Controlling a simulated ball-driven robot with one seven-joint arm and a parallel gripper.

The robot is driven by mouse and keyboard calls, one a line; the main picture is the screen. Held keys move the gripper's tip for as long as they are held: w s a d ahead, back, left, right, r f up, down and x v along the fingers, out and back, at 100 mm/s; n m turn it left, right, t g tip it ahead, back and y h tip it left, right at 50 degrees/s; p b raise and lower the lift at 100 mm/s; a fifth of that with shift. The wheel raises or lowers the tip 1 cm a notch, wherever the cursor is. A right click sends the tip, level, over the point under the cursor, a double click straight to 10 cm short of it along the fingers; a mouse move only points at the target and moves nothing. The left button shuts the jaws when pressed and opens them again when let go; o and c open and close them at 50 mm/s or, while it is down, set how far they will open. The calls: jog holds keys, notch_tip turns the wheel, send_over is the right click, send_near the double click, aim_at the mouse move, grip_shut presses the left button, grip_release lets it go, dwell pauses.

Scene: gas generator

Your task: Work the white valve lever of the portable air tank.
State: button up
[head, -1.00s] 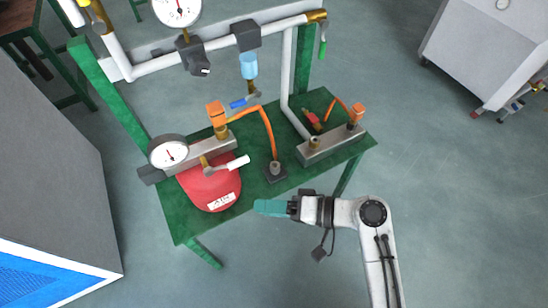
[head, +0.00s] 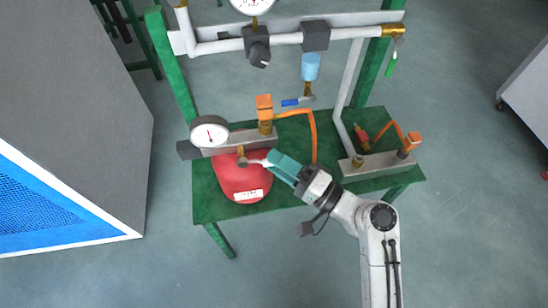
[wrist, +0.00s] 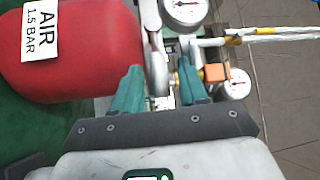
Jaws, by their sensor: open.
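The red air tank (head: 240,182) sits at the left of the green stand, its label facing front; it also shows in the wrist view (wrist: 85,60). Its white valve lever (head: 256,161) points right from a brass fitting on top, and its outer end is hidden behind my fingers in the head view. My gripper (head: 276,161) is at the lever's right end. In the wrist view my gripper (wrist: 160,85) has its teal fingers apart, with a pale bar that looks like the lever (wrist: 157,62) between them. I cannot tell whether either finger touches it.
A round gauge (head: 209,132) and metal manifold stand just behind the tank. An orange valve and hose (head: 311,135) rise right of the lever. A white pipe frame (head: 345,85) stands behind. The floor in front of the stand is clear.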

jog(key=shift+x, duration=0.8)
grip_shut()
